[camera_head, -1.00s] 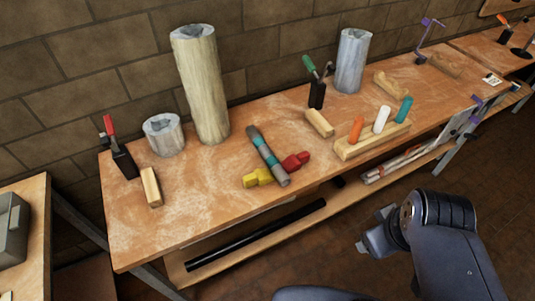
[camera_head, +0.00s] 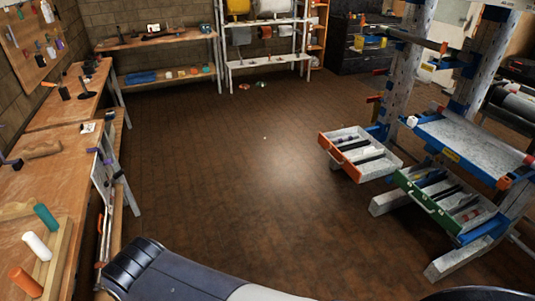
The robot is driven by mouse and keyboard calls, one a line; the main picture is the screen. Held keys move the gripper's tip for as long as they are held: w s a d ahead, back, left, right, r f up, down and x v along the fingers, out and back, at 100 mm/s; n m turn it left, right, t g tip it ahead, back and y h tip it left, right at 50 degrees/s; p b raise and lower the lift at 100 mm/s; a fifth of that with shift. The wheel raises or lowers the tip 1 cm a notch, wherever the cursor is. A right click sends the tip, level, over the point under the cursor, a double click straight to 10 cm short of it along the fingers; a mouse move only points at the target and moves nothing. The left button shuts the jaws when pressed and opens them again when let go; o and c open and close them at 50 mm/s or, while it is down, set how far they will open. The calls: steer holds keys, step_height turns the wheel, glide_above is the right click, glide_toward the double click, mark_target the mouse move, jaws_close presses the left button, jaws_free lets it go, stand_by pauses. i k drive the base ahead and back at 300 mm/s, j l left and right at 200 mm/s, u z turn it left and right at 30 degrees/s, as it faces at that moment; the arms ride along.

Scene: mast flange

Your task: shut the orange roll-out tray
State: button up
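The orange roll-out tray (camera_head: 346,162) is on the right side of the view, low on a blue and grey rack (camera_head: 392,85). It is pulled out toward the open floor, with its orange front facing left. Dark long items lie in it. A green-fronted tray (camera_head: 428,203) is also pulled out, to its right and nearer to me. My arm crosses the bottom of the view, far from the orange tray. My gripper is outside the picture.
A workbench (camera_head: 62,142) with bottles and tools runs along the left. A shelf unit (camera_head: 270,60) stands at the back. The brown floor (camera_head: 240,170) between bench and rack is clear. A blue-edged grey platform (camera_head: 470,145) juts from the rack above the green tray.

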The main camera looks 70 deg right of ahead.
mark_target(363, 171)
steer(key=z, duration=2.9)
